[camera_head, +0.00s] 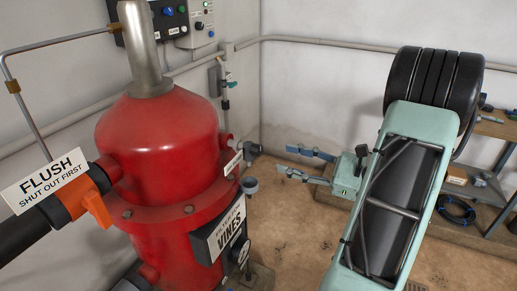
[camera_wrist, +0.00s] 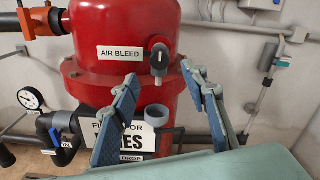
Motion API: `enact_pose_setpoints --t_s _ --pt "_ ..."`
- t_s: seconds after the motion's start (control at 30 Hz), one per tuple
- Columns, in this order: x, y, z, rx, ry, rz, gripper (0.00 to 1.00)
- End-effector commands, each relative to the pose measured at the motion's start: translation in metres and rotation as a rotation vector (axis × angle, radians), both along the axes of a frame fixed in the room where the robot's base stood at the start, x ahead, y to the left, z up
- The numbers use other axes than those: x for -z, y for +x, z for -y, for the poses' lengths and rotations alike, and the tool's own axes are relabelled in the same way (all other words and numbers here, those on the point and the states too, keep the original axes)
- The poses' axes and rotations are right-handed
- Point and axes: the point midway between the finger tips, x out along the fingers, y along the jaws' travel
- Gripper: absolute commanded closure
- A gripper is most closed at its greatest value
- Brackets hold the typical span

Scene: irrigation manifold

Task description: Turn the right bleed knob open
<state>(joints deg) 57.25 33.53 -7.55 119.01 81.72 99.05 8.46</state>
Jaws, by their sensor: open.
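A dark bleed knob (camera_wrist: 159,56) with a pale mark sticks out from the red tank (camera_wrist: 112,30), right of a white "AIR BLEED" label (camera_wrist: 124,52) in the wrist view. In the head view the knob (camera_head: 253,148) shows small at the tank's right side. Only one bleed knob is clear to me. My gripper (camera_wrist: 160,74) is open and empty, its two blue-padded fingers spread below and to either side of the knob in the wrist view. In the head view my gripper (camera_head: 285,159) points left at the tank, apart from the knob.
A grey cup-shaped fitting (camera_head: 250,185) sits below the knob. A "VINES" sign (camera_head: 227,228) is on the lower tank. An orange-handled valve (camera_head: 97,209) with a "FLUSH" sign (camera_head: 46,180) is at left. A workbench (camera_head: 490,129) stands at right. Open floor lies between.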

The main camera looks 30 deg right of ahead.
Motion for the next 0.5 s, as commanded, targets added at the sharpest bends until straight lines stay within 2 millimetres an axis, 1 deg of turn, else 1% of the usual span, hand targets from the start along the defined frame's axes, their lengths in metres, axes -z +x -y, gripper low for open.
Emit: enact_pose_setpoints --t_s 0.03,0.1,0.3,0.4,0.5 --pt "-0.001 0.008 -0.008 -0.005 0.000 0.000 0.59" --pt "-0.001 0.019 -0.017 -0.004 0.001 -0.001 0.59" --pt "-0.001 0.047 -0.038 -0.004 0.002 -0.003 0.59" --pt "-0.001 0.057 -0.045 -0.003 0.002 -0.003 0.59" --pt "0.000 0.063 -0.050 -0.003 0.001 -0.003 0.59"
